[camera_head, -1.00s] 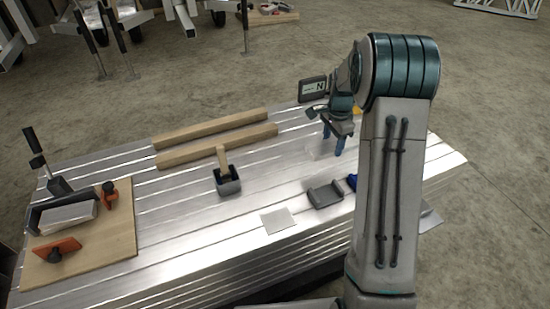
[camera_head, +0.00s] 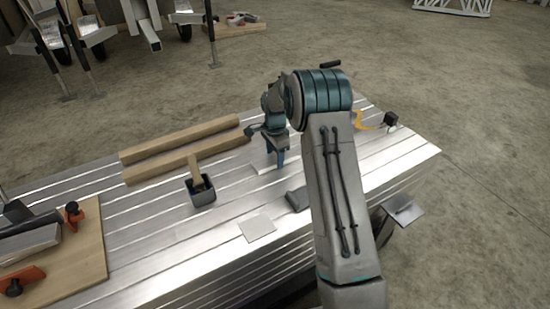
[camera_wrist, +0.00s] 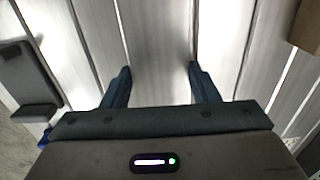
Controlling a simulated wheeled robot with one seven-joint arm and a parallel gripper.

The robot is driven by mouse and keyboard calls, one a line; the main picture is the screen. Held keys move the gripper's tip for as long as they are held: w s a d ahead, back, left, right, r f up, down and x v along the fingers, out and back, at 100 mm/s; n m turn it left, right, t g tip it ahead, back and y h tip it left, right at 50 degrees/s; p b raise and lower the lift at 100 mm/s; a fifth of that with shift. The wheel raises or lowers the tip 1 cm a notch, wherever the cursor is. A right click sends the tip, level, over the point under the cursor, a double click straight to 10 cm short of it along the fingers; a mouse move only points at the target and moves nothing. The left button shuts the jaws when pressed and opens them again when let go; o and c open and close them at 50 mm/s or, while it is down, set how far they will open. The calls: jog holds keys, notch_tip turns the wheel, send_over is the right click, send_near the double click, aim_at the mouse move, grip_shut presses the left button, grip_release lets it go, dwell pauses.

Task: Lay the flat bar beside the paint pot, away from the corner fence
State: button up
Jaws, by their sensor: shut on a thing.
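My gripper (camera_head: 273,160) points down low over the metal table. Its two blue fingers also show in the wrist view (camera_wrist: 162,84), apart, with a pale metal strip between them that looks like the flat bar (camera_wrist: 155,40). A pale edge of the bar (camera_head: 262,168) shows under the fingers in the head view. The paint pot (camera_head: 203,198), dark and square with a wooden-handled brush, stands to the gripper's left. A dark grey piece with raised edges (camera_head: 297,199), possibly the corner fence, lies to the front right; it shows at left in the wrist view (camera_wrist: 30,75).
Two wooden beams (camera_head: 185,150) lie behind the pot. A light square plate (camera_head: 257,228) lies near the front edge. A wooden board (camera_head: 88,255) with orange clamps is at left. A yellow and black item (camera_head: 363,122) is at the right back. Table between pot and gripper is clear.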

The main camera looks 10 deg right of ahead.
aim_at(275, 158)
jog(key=shift+f, duration=0.15)
jog(key=o, duration=1.4)
notch_tip(275, 158, up, 12)
jog(key=p, duration=0.4)
jog(key=s+r+n, duration=0.4)
jog(key=s+r, duration=0.1)
jog(key=s, duration=0.4)
jog(key=s+r+n, duration=0.3)
jog(key=s+r, duration=0.2)
jog(key=s, duration=0.3)
jog(key=s+n, duration=0.2)
jog(key=s, duration=0.4)
jog(key=s+n, duration=0.3)
jog(key=s, duration=0.4)
jog(key=s+f+n+t, duration=0.1)
jog(key=s+n, duration=0.1)
jog(key=s, duration=0.4)
jog(key=shift+s+f+n, duration=0.1)
jog(key=shift+s+n, duration=0.2)
jog(key=shift+s, duration=0.05)
